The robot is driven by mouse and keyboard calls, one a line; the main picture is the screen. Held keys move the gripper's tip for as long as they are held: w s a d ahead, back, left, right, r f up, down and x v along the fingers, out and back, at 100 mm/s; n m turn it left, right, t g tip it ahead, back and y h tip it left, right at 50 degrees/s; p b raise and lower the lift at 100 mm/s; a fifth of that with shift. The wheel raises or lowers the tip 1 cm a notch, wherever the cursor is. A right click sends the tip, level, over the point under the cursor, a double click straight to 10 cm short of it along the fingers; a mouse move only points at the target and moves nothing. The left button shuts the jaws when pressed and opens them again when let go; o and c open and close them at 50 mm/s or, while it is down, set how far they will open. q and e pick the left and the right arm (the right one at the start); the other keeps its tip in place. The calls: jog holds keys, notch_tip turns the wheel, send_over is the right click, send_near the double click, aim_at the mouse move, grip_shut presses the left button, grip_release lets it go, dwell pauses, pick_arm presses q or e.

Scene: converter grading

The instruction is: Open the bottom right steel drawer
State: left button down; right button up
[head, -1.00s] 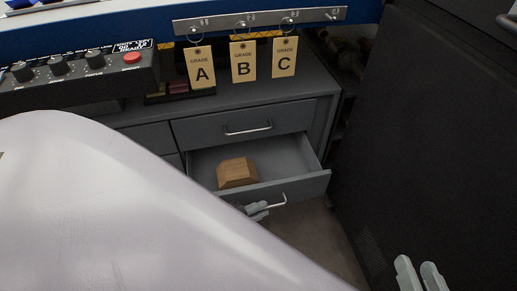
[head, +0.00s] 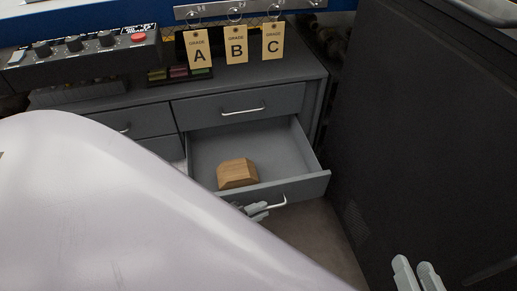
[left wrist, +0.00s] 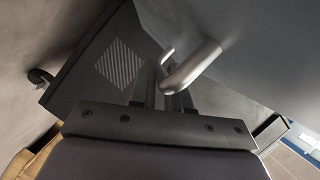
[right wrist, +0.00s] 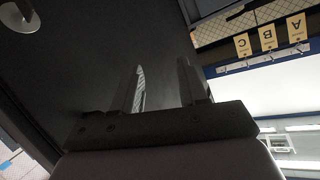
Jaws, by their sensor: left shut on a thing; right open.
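The bottom right steel drawer (head: 300,187) is pulled out from the grey cabinet, and its inside shows. A wooden block (head: 237,173) lies in it near the front. My left gripper (head: 257,210) is at the drawer front, shut on its bar handle (head: 276,203). The left wrist view shows the handle (left wrist: 190,66) between the fingers (left wrist: 160,92). My right gripper (head: 417,276) is open and empty at the lower right, in front of the dark cabinet. Its parted fingers also show in the right wrist view (right wrist: 165,88).
The closed upper right drawer (head: 240,106) is above the open one. Grade tags A, B and C (head: 236,44) hang over the cabinet top. A control box with knobs (head: 80,52) stands at left. A tall dark cabinet (head: 425,130) bounds the right side. Floor shows between them.

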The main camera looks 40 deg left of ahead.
dwell(0.4)
pick_arm(q)
jog(key=c, duration=1.2)
grip_release()
jog(key=shift+o, duration=0.2)
jog(key=shift+s, duration=0.15)
jog(key=p+v, duration=0.2)
jog(key=v, duration=0.5)
pick_arm(e)
jog(key=shift+s+a+g, duration=0.1)
jog(key=shift+g, duration=0.3)
